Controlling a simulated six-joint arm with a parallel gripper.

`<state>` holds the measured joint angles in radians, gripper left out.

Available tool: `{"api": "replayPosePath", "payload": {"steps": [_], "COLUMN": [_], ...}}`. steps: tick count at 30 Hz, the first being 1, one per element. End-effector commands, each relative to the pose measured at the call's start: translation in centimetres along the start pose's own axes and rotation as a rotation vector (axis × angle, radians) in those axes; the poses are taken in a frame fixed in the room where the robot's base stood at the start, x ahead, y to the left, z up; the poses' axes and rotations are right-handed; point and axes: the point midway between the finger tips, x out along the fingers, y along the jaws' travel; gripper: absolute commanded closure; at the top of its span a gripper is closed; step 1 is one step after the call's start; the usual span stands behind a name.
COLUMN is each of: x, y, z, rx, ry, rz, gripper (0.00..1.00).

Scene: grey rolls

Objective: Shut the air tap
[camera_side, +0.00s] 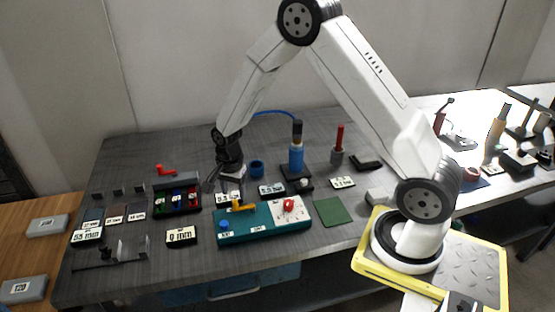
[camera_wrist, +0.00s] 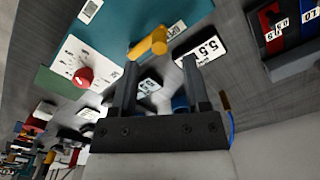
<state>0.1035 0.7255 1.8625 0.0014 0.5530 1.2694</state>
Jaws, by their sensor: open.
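A teal panel (camera_side: 243,225) lies on the grey table, and it fills the upper part of the wrist view (camera_wrist: 122,22). A yellow lever (camera_side: 244,207) sits at its back edge; it also shows just beyond my fingertips in the wrist view (camera_wrist: 148,46). A red knob (camera_side: 289,205) on a white dial plate is on the panel's right part, and at left in the wrist view (camera_wrist: 84,77). Which of the two is the air tap is not marked legibly. My gripper (camera_side: 224,187) is open and empty, behind the lever and apart from it; its fingers also show in the wrist view (camera_wrist: 161,65).
A tray with coloured slots (camera_side: 178,198) is left of my gripper. A blue cup (camera_side: 257,169) and a blue bottle-like post (camera_side: 296,157) stand to the right. A label card (camera_side: 228,197) lies near the lever. A green mat (camera_side: 330,212) is right of the panel.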

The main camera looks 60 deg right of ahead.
Motion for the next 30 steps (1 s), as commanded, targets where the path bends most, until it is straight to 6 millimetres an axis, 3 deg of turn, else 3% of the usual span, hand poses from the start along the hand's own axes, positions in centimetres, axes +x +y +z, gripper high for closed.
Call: {"api": "replayPosePath", "payload": {"steps": [10, 24, 30], "x": [3.5, 4.2, 4.2], "y": [0.1, 0.0, 0.0], "z": [0.0, 0.0, 0.0], "rx": [0.000, -0.001, -0.001], "ry": [-0.001, -0.001, -0.001], "rz": [0.001, -0.001, -0.001], "gripper": [0.40, 0.40, 1.00]}}
